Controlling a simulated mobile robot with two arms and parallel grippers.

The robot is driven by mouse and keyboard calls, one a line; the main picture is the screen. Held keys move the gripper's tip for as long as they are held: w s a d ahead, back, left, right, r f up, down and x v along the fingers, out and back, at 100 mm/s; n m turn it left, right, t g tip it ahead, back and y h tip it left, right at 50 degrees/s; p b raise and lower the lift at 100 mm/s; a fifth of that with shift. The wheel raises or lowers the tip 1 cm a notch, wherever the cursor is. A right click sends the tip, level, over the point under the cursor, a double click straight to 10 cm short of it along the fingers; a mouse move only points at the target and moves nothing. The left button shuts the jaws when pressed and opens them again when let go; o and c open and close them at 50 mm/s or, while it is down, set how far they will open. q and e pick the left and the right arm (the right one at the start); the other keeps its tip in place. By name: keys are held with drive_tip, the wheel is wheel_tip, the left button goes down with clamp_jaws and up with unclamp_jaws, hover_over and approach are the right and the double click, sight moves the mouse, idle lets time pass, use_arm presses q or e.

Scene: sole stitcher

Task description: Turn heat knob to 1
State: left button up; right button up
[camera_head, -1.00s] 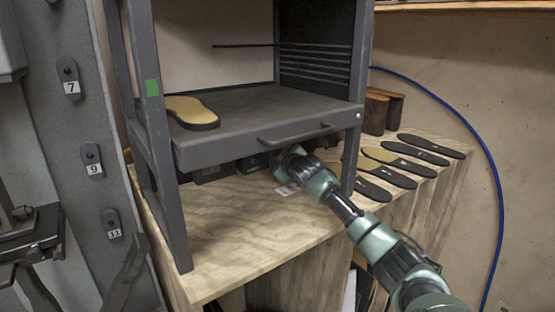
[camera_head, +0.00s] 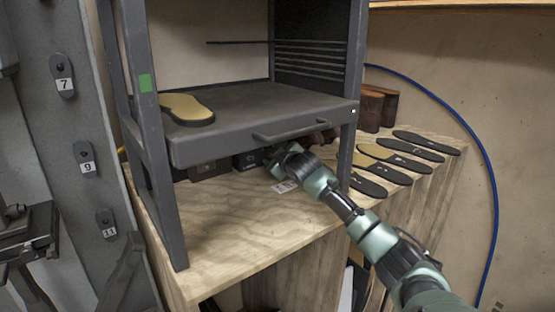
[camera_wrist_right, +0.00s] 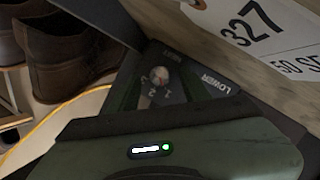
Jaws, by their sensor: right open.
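A small round silver knob (camera_wrist_right: 160,76) sits on a dark panel in the right wrist view. The word LOWER is printed beside it, and small digits are marked near it. I cannot tell exactly which mark it points at. My right gripper (camera_wrist_right: 157,84) is open, with its dark green fingers on either side of the knob. I cannot tell whether they touch it. In the head view the right gripper (camera_head: 272,161) is under the shelf's front edge, beside a dark box (camera_head: 247,161), and hides the knob. My left gripper is not in view.
A grey metal rack (camera_head: 195,147) with a handled shelf stands above the gripper, bearing a tan sole (camera_head: 187,108). A paper tag (camera_head: 285,187) lies on the wooden bench (camera_head: 235,235). Several dark soles (camera_head: 427,141) lie at right. Brown shoes (camera_wrist_right: 62,50) show in the wrist view.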

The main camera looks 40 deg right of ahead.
drive_tip(key=b+v, duration=0.2)
drive_tip(key=v, duration=0.3)
drive_tip(key=shift+s, duration=0.25)
drive_tip(key=shift+s+a+r, duration=0.25)
drive_tip(key=shift+s+a, duration=0.05)
drive_tip(key=shift+s, duration=0.25)
